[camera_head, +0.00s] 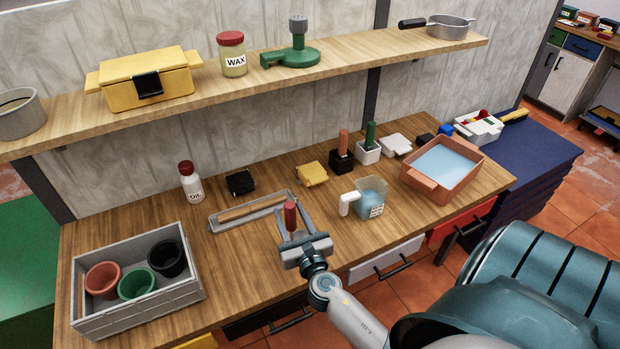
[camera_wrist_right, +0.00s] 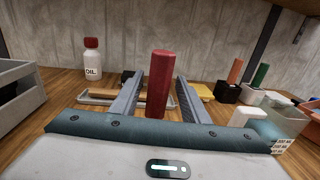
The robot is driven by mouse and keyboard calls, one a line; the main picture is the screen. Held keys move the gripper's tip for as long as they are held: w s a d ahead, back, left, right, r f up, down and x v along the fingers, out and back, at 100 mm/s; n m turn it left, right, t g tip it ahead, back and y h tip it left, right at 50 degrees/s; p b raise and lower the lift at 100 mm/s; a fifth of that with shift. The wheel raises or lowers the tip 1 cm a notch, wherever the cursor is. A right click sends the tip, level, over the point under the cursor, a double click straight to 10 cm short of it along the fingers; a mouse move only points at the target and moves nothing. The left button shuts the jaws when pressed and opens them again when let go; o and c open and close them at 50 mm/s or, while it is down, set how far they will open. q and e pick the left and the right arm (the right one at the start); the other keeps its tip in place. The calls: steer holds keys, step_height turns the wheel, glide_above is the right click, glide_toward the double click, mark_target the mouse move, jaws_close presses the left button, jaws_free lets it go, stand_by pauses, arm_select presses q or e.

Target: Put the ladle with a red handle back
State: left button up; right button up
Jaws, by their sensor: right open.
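A red handle (camera_head: 290,216), upright, stands near the front middle of the bench. In the right wrist view the red handle (camera_wrist_right: 160,85) rises between the two fingers of my right gripper (camera_wrist_right: 159,92). My right gripper (camera_head: 300,236) is open around the handle, with a gap visible at the right finger. Whatever is below the handle, including any ladle bowl, is hidden by my gripper. My left gripper is not in view.
A grey tray (camera_head: 219,225) with a wooden-handled item lies just behind my gripper. A measuring jug (camera_head: 371,197) stands to the right. A grey crate (camera_head: 140,314) of pots is at left. Two dark and white holders (camera_head: 367,152) with upright handles stand at the back.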

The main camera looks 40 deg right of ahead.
steer(key=b+v, duration=0.4)
steer(key=v, duration=1)
steer(key=shift+s+d, duration=0.15)
steer(key=shift+s, duration=0.1)
